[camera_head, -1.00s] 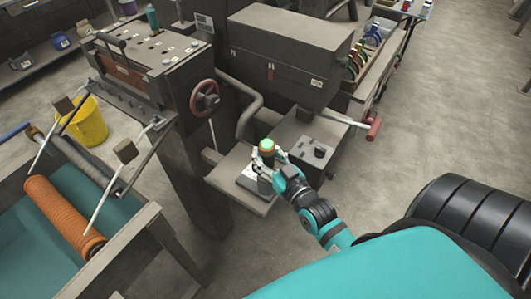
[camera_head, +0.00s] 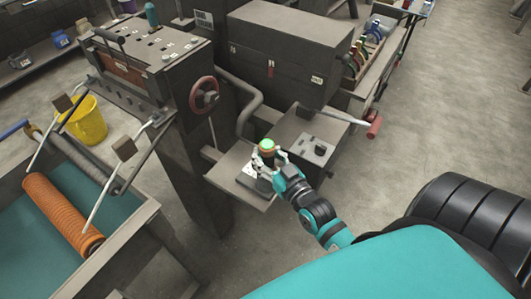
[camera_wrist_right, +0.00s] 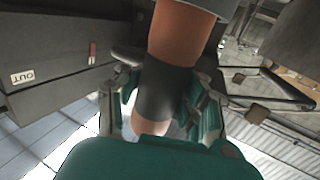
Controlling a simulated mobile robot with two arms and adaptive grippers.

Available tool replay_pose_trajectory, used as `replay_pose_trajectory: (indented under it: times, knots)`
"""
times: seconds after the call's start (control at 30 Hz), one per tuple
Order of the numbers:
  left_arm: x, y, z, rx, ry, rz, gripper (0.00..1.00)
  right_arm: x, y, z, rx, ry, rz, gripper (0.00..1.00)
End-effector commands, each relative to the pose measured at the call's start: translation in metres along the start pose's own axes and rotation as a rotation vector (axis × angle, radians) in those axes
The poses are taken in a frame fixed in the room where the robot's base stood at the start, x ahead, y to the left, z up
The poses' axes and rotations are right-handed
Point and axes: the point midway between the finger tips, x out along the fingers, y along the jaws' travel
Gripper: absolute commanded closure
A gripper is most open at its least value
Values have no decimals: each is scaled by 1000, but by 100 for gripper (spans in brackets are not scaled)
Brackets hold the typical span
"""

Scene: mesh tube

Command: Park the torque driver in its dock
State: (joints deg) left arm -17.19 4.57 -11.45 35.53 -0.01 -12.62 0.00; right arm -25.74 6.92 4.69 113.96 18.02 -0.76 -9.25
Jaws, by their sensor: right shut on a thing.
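The torque driver (camera_head: 267,147), with a green top, an orange band and a dark body, stands roughly upright at the small grey shelf. In the right wrist view its orange-brown shaft with a dark grey band (camera_wrist_right: 167,90) runs up between the fingers. My right gripper (camera_head: 275,162) is shut on it from the right side. A dark base with white markings (camera_head: 251,181), which looks like the dock, lies on the shelf just below the driver. Whether the driver's lower end touches the base is hidden by the fingers. My left gripper is not in view.
The shelf (camera_head: 226,176) has bare room at its left. A grey box with a black knob (camera_head: 319,150) stands close on the right. A curved pipe (camera_head: 247,112) and red handwheel (camera_head: 204,95) lie behind left.

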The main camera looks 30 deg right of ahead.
Motion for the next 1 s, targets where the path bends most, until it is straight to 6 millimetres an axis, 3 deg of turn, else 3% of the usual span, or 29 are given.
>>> replay_pose_trajectory:
  times: [0.2,0.23,0.5,0.83,1.0]
  knots:
    - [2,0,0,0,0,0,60,1,0,0,0,6,0,100]
    - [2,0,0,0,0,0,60,1,0,0,0,6,0,69]
    - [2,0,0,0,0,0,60,0,0,1,0,3,0,34]
    - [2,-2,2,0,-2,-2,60,-3,0,4,0,-4,0,34]
    - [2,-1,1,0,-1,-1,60,-26,0,4,0,-5,0,34]
